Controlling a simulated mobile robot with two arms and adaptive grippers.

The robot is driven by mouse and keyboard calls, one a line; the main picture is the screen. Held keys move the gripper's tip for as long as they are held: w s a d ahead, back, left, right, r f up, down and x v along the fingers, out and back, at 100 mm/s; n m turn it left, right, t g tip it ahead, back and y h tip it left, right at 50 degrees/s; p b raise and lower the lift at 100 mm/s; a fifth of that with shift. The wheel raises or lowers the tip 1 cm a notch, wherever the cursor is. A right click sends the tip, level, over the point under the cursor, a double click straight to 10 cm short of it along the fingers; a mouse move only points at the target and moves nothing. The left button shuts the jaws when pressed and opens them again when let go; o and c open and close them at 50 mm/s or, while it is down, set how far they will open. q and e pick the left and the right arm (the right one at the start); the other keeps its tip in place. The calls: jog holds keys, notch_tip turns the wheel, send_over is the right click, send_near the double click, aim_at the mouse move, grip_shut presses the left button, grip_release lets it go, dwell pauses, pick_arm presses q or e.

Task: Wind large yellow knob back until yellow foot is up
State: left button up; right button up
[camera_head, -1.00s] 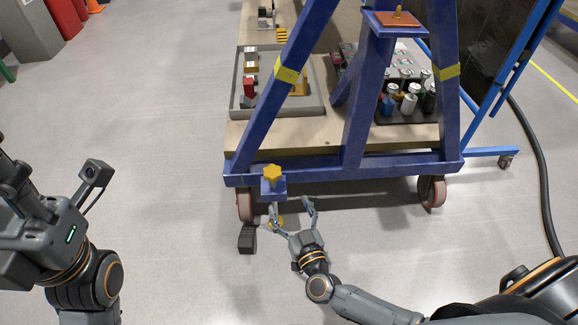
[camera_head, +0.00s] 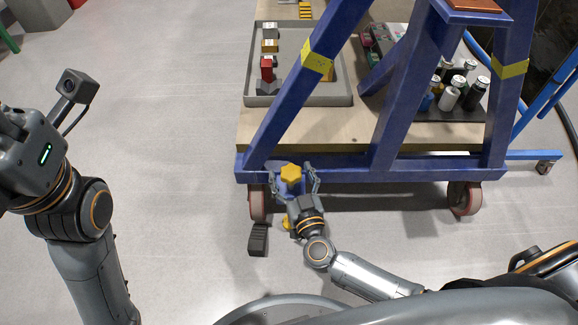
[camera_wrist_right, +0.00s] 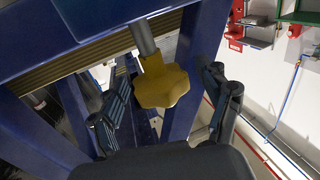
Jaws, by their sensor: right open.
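The large yellow knob (camera_head: 291,173) is a lobed wheel on a blue bracket at the left end of the blue frame's lower beam (camera_head: 400,176). My right gripper (camera_head: 293,183) is open, with one finger to each side of the knob. In the right wrist view the knob (camera_wrist_right: 162,88) sits on a grey shaft between the open fingers, with gaps visible on both sides. The yellow foot (camera_head: 287,224) shows low beneath my right gripper, mostly hidden; whether it touches the floor I cannot tell. My left arm is at the left, its fingers out of the picture.
Red-rimmed caster wheels (camera_head: 464,198) carry the frame. A dark pedal-like block (camera_head: 258,240) is on the floor by the left caster. A grey tray (camera_head: 345,100) and a black tray of bottles rest on the wooden deck (camera_head: 300,135). The floor at left is clear.

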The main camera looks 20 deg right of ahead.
jog(key=c, duration=1.2)
jog(key=shift+o, duration=0.2)
jog(key=shift+r, duration=0.1)
jog(key=shift+n+y, duration=0.3)
jog(key=shift+y, duration=0.2)
